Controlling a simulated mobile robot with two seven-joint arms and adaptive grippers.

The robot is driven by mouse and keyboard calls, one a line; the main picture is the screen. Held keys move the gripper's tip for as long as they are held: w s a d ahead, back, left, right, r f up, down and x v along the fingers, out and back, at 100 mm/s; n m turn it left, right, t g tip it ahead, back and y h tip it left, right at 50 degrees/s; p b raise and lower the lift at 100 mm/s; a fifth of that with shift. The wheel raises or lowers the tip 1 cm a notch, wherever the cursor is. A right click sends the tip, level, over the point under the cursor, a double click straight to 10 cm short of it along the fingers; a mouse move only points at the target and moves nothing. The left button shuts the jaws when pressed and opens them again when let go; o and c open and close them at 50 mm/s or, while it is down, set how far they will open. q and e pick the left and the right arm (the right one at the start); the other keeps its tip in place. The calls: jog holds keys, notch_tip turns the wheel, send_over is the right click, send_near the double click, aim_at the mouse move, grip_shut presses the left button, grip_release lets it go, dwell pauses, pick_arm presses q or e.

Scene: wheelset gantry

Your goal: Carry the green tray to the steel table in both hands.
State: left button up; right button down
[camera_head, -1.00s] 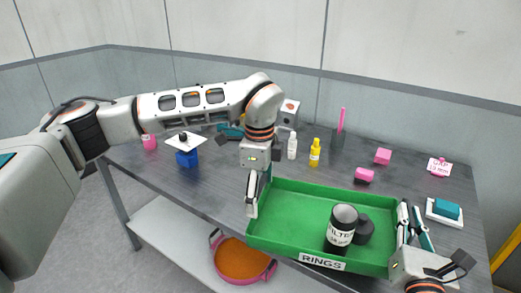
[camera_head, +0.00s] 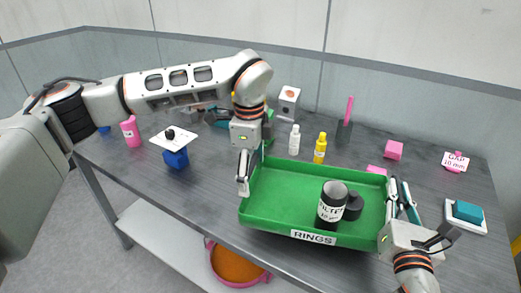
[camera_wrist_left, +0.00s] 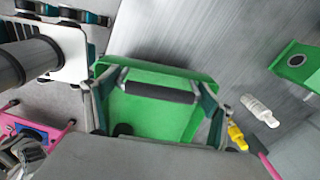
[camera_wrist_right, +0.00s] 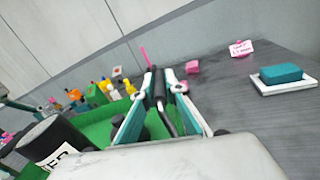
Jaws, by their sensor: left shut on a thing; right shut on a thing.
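The green tray (camera_head: 285,195), labelled RINGS on its front, is over the near edge of the dark grey table (camera_head: 190,195). It looks about level; I cannot tell if its underside touches the table. A black canister labelled FILTER (camera_head: 332,205) and a short black round part (camera_head: 353,206) stand in its right half. My left gripper (camera_head: 245,178) is shut on the tray's left end, and its wrist view shows a dark bar handle (camera_wrist_left: 160,92) between the fingers. My right gripper (camera_head: 392,212) is shut on the right end, with a dark handle (camera_wrist_right: 160,92) between its fingers.
Behind the tray stand a white bottle (camera_head: 294,141), a yellow bottle (camera_head: 320,150) and pink blocks (camera_head: 393,150). A blue block (camera_head: 175,158) is at left. A teal block on a white dish (camera_head: 465,214) is right of my right gripper. An orange pan (camera_head: 236,264) sits below.

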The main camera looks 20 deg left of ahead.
aim_at(252, 193)
pick_arm(q)
jog(key=shift+w+r, duration=0.1)
jog(key=shift+r, duration=0.05)
pick_arm(e)
jog(key=shift+r, duration=0.15)
pick_arm(q)
jog(key=shift+f, duration=0.2)
pick_arm(e)
jog(key=shift+f, duration=0.2)
pick_arm(q)
jog(key=shift+g, duration=0.3)
jog(key=shift+f+b, duration=2.5)
jog(key=shift+f, duration=1)
pick_arm(e)
jog(key=shift+f, duration=3.55)
pick_arm(q)
jog(key=o, duration=1.6)
jog(key=shift+r, duration=0.2)
pick_arm(e)
jog(key=c, duration=2)
grip_release()
jog(key=shift+r, duration=0.2)
jog(key=shift+c, duration=0.2)
pick_arm(q)
notch_tip(252, 193, up, 12)
jog(key=shift+f, duration=0.1)
pick_arm(e)
jog(key=shift+s+f, duration=0.1)
jog(key=shift+s, duration=0.45)
jog(key=s, duration=1.1)
